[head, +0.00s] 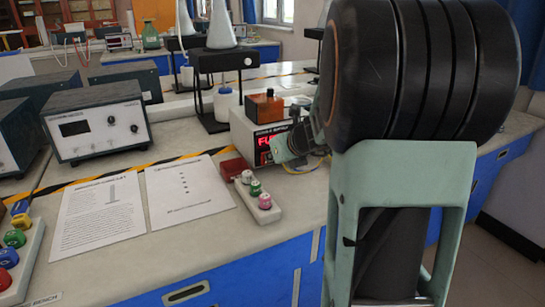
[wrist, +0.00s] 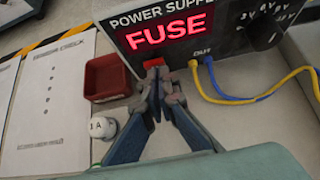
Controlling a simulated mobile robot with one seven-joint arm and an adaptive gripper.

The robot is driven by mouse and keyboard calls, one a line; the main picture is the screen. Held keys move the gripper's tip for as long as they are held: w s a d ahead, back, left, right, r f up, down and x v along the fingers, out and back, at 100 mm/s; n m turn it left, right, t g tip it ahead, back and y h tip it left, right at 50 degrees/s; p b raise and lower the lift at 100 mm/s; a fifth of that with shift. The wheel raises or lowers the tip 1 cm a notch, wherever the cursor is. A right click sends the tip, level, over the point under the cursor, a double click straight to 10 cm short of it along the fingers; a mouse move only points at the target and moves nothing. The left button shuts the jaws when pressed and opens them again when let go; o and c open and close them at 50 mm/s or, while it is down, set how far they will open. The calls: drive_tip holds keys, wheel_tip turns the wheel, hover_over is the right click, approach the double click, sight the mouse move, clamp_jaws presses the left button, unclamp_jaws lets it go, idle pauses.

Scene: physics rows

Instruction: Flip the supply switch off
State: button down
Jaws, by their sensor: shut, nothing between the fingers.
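The power supply (head: 240,130) stands on the bench, its display glowing red. In the wrist view, the power supply (wrist: 120,42) shows "FUSE" on the display (wrist: 166,33). A small red switch (wrist: 153,62) sits on its front face below the display, partly covered by my fingertips. My gripper (wrist: 158,74) is shut and empty, with its tips right at the switch; I cannot tell if they touch it. In the head view my gripper (head: 281,150) is in front of the supply's face, and my arm covers the supply's right side.
Blue (wrist: 215,88) and yellow (wrist: 285,80) leads leave the output jacks right of the switch. A red tray (wrist: 107,78) and a fuse strip (head: 254,200) lie to the left. Paper sheets (head: 188,187) lie on the bench; an orange box (head: 264,107) sits on the supply.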

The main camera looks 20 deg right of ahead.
drive_tip(key=shift+w+r, duration=0.15)
drive_tip(key=shift+w, duration=0.05)
drive_tip(key=shift+w+p, duration=0.15)
drive_tip(key=shift+p, duration=0.15)
drive_tip(key=shift+r+p, duration=0.8)
drive_tip(key=shift+p, duration=0.05)
